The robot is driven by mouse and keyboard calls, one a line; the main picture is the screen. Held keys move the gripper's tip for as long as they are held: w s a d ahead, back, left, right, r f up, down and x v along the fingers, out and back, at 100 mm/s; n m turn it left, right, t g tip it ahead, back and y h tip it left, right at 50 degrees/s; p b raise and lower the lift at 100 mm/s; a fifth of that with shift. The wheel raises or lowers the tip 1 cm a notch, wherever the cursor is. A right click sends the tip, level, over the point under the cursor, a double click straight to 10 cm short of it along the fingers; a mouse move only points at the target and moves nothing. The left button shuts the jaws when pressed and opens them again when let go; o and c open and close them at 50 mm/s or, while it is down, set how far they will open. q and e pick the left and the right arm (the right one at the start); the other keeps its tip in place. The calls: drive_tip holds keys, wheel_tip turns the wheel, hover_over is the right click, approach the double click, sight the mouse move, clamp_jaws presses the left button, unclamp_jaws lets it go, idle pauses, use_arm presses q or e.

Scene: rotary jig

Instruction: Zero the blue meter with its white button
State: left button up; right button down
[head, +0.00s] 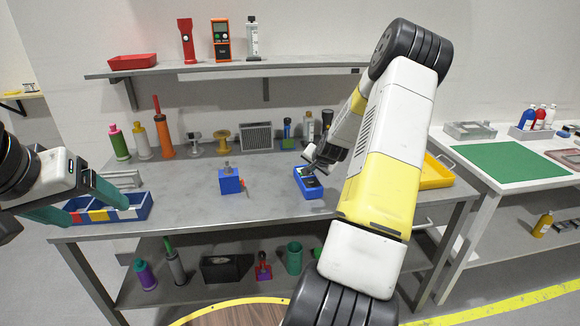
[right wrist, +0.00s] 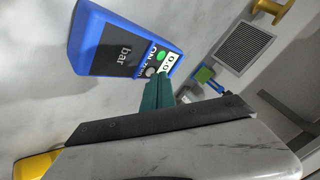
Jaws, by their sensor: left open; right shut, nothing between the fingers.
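The blue meter (head: 308,184) lies on the grey workbench, partly covered by my right gripper (head: 314,168). In the right wrist view the meter (right wrist: 84,42) shows a dark face marked "bar", a green button (right wrist: 160,55) and a pale round button (right wrist: 150,72), which I take as the white one. My right gripper's teal fingers (right wrist: 156,84) are shut and empty, their tips right beside the pale button. I cannot tell whether they touch it. My left gripper (head: 98,211) is open at the blue compartment tray, away from the meter.
The blue tray (head: 146,210) with coloured parts sits at the bench's left. A blue block with a fitting (head: 230,182) stands mid-bench. Bottles, spools and a grey grille (head: 256,137) line the back. A yellow tray (head: 437,174) is at right. The front middle is clear.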

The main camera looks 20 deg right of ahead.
idle(0.3)
drive_tip(key=shift+r, duration=0.6)
wheel_tip(320, 180, up, 6)
idle(0.6)
